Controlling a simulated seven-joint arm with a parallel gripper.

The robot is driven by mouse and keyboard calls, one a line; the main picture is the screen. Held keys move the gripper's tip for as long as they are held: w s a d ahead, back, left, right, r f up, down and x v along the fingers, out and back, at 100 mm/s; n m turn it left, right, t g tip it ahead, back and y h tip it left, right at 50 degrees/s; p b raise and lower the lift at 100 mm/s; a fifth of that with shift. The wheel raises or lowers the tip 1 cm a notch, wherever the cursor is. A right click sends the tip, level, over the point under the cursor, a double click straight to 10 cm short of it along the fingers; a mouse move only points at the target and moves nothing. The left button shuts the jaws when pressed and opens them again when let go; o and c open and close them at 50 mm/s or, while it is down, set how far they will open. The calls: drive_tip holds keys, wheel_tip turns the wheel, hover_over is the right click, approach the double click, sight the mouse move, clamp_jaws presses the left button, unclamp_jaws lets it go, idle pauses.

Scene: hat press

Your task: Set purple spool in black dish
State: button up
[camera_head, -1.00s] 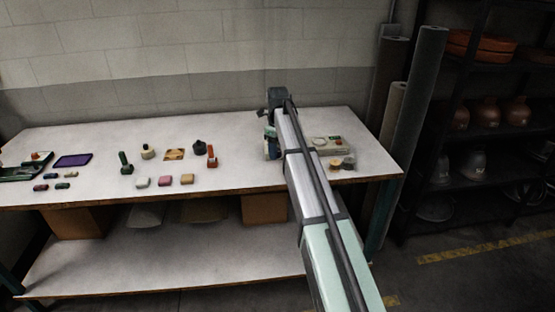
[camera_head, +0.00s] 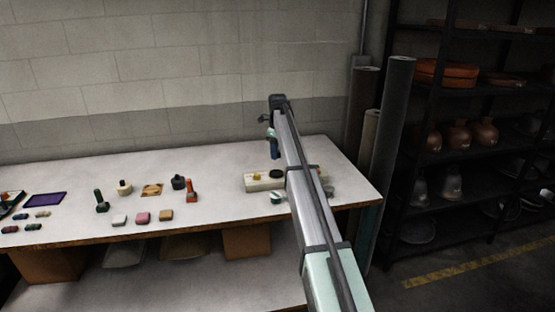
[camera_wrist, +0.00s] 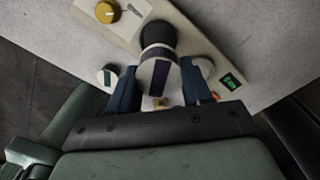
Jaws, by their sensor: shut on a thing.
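In the wrist view, my gripper (camera_wrist: 158,84) has its blue fingers on both sides of a whitish spool with a dark purple stripe (camera_wrist: 158,76), shut on it. The black dish (camera_wrist: 158,34) appears just beyond the spool, partly covered by it. My gripper (camera_head: 274,150) points down above the bench's right part; the spool cannot be made out there.
Small whitish round items (camera_wrist: 108,75) (camera_wrist: 204,66) lie on either side of the held spool. Several blocks and stamps stand farther left on the bench (camera_head: 225,208).

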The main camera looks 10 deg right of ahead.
sight(277, 174)
drive_tip(key=shift+s+f+n, duration=0.1)
drive_tip(key=shift+n, duration=0.3)
drive_tip(key=shift+f, duration=0.1)
drive_tip(key=shift+f, duration=3.2)
drive_tip(key=shift+f, duration=0.55)
drive_tip(key=o, duration=1.1)
